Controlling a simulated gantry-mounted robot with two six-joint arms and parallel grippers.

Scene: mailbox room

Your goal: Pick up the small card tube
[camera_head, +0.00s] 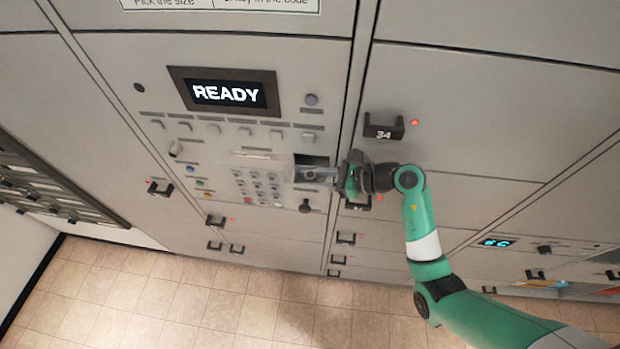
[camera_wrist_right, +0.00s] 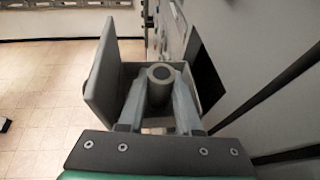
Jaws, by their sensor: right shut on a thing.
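The small card tube (camera_wrist_right: 160,72) shows end-on in the right wrist view, a grey cylinder with a dark round centre. My right gripper (camera_wrist_right: 160,88) has one finger on each side of it and is shut on it. A small grey hatch box (camera_wrist_right: 98,84), with a raised flap on its left, surrounds the tube and fingertips. In the head view my right gripper (camera_head: 337,175) is at the small dark hatch opening (camera_head: 311,160) in the panel. I cannot clearly make out the tube there. My left gripper is not in view.
The grey panel carries a screen reading READY (camera_head: 226,93), a keypad (camera_head: 258,186) and several knobs. A locker handle marked 34 (camera_head: 384,128) juts out just above my right wrist. Tiled floor (camera_head: 170,300) lies clear below.

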